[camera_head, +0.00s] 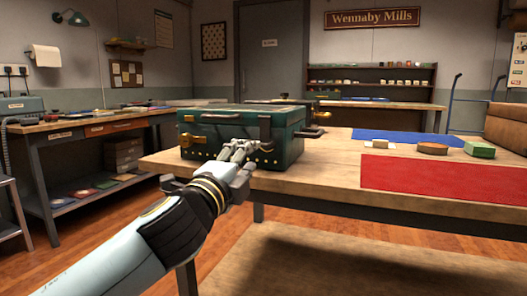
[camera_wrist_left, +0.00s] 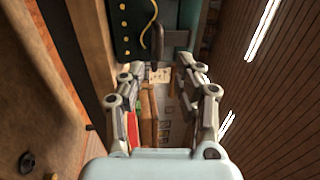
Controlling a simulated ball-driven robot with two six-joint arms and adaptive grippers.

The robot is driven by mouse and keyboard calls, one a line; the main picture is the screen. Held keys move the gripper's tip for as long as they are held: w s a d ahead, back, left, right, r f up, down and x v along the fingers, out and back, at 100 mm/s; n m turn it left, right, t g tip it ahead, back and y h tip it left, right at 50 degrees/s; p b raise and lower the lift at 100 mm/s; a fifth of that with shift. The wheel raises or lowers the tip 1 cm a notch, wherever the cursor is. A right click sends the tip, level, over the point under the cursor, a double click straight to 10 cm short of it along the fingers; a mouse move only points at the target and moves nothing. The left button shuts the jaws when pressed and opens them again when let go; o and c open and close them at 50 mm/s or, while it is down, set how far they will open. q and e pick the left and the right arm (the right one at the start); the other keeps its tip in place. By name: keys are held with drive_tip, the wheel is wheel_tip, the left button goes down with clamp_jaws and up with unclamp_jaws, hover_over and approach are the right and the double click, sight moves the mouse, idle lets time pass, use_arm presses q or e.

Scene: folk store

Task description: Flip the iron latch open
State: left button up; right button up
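A dark green chest (camera_head: 285,150) with brass studs and fittings stands shut on the wooden table. A dark iron piece that looks like the latch (camera_head: 264,127) hangs upright on its front, below the lid edge. My left gripper (camera_head: 240,150) is in front of the chest, just left of and below the latch, covering part of the front; I cannot tell whether it touches. In the left wrist view, the fingers of my left gripper (camera_wrist_left: 158,72) are apart with nothing gripped. The chest (camera_wrist_left: 125,30) and a dark bar, perhaps the latch (camera_wrist_left: 176,39), lie beyond the fingertips. My right gripper is not in view.
The wooden table (camera_head: 330,170) carries a red cloth (camera_head: 440,178), a blue cloth (camera_head: 405,137) and small blocks at the right. A workbench (camera_head: 80,128) stands at the left.

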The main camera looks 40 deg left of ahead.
sight(262, 132)
use_arm(q)
drive_tip(key=x, duration=0.8)
drive_tip(key=shift+a, duration=0.1)
drive_tip(key=shift+s, duration=0.1)
clamp_jaws()
drive_tip(key=shift+f, duration=0.15)
